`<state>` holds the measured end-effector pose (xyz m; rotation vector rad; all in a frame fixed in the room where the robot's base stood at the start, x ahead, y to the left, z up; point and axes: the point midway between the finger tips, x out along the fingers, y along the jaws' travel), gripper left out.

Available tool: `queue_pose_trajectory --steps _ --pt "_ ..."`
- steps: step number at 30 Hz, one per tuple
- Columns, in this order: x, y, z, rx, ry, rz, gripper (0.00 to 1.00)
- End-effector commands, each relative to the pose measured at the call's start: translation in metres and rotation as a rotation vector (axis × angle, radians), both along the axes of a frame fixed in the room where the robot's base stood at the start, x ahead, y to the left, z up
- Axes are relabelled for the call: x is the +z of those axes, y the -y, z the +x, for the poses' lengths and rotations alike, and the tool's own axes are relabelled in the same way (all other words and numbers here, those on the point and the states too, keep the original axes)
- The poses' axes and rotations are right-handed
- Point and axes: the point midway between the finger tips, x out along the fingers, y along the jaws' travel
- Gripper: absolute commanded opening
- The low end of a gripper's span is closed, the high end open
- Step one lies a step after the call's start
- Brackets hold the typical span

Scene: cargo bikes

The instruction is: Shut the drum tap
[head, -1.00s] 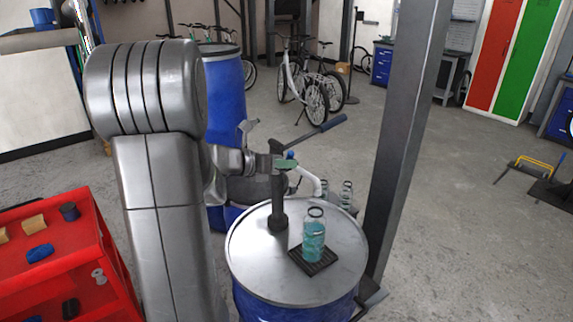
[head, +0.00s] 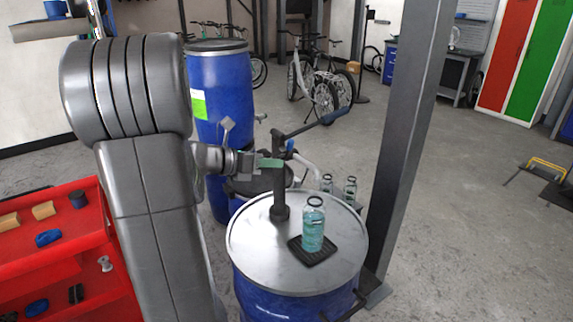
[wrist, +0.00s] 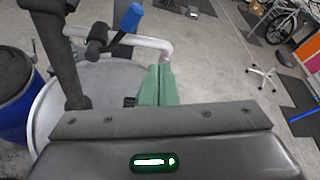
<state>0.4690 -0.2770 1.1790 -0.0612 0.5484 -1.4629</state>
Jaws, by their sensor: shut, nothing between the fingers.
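The blue steel drum (head: 250,262) stands upright with a grey lid, and a dark pump column (head: 281,190) rises from it. The tap has a small blue lever (head: 290,145) and a pale curved spout (head: 308,168); in the wrist view the blue lever (wrist: 131,17) stands up, tilted, above the pipe (wrist: 150,42). My gripper (head: 272,162) has green fingertips, shut and empty, beside the column. In the wrist view the fingertips (wrist: 156,84) sit just below the spout's bend, with no clear contact. A clear bottle (head: 313,226) with teal liquid stands on a black grate (head: 313,256) on the lid.
The pump's long lever (head: 312,125) reaches up right. Two bottles (head: 350,190) stand behind the drum. A grey post (head: 400,150) rises close to its right. A taller blue drum (head: 220,90) is behind, and a red cart (head: 55,262) is at left. Floor at right is mostly open.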

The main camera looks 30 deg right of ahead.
Motion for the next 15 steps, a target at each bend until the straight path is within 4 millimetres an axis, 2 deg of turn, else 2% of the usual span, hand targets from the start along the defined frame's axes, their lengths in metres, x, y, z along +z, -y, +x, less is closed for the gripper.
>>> queue_pose_trajectory --steps 1,6,15 --pt "0.000 -0.009 0.003 0.005 0.000 0.000 0.00" --pt "0.002 -0.029 0.006 0.002 -0.001 0.001 0.00" --pt "0.004 -0.038 0.006 0.000 -0.002 0.001 0.00"
